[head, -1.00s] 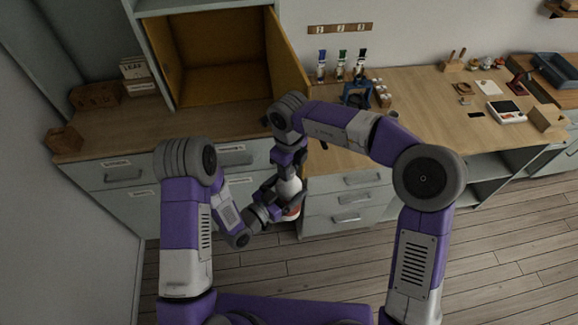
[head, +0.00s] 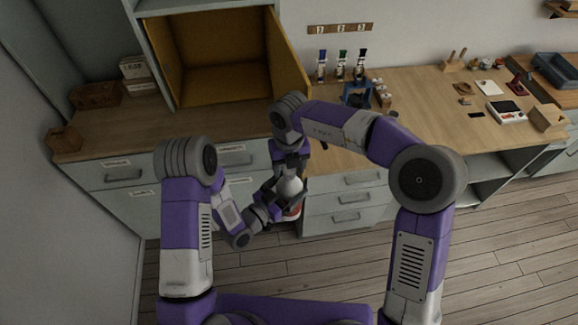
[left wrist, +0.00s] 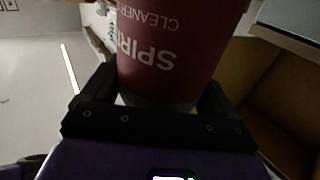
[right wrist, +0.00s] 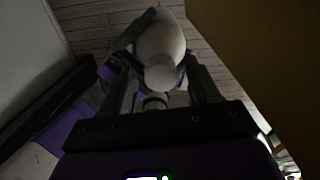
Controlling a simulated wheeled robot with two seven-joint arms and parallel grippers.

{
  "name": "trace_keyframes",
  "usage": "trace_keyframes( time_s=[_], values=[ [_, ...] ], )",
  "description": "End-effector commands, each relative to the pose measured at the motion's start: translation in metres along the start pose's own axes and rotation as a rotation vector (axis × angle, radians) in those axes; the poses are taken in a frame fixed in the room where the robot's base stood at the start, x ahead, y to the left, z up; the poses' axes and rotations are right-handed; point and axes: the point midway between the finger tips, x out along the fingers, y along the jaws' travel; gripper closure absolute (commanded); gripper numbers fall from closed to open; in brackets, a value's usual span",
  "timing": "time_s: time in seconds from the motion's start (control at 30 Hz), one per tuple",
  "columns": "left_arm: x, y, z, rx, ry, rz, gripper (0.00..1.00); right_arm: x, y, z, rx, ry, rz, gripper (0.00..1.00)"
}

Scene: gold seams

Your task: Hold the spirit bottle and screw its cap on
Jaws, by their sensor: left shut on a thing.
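The spirit bottle has a dark red label in the left wrist view (left wrist: 168,50), where its lettering reads upside down. In the head view its white top (head: 290,187) shows above a strip of red. My left gripper (head: 277,203) is shut around the bottle's body and holds it in front of the drawers. In the right wrist view the bottle's white shoulder (right wrist: 160,38) carries a pale round end piece (right wrist: 160,74). I cannot tell whether that is the cap or the bare neck. My right gripper (right wrist: 163,85) is open, its fingers apart on both sides of that piece.
The counter (head: 425,110) stands behind my grippers, with an open yellow-lined cabinet (head: 225,85) on it. Several small bottles (head: 340,65) stand by a blue stand (head: 355,93). Drawers (head: 345,200) are close behind the bottle. The floor (head: 500,235) at right is clear.

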Motion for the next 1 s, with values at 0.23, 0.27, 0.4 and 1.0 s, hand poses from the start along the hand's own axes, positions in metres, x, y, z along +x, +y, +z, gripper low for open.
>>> trace_keyframes(
  time_s=[0.23,0.27,0.4,1.0],
  values=[
    [0.001,-0.001,-0.002,0.001,0.007,-0.002,0.98,-0.002,0.0,0.0,-0.001,0.001,0.0,0.39],
    [0.001,-0.001,-0.002,0.001,0.007,-0.002,0.98,-0.005,0.0,0.0,-0.001,0.0,0.0,0.39],
    [0.001,-0.001,-0.002,0.001,0.007,-0.002,0.98,-0.024,0.001,0.0,-0.002,-0.002,0.001,0.39],
    [0.001,-0.001,-0.002,0.001,0.007,-0.003,0.98,-0.045,0.002,0.003,-0.016,-0.017,-0.004,0.41]
  ],
)
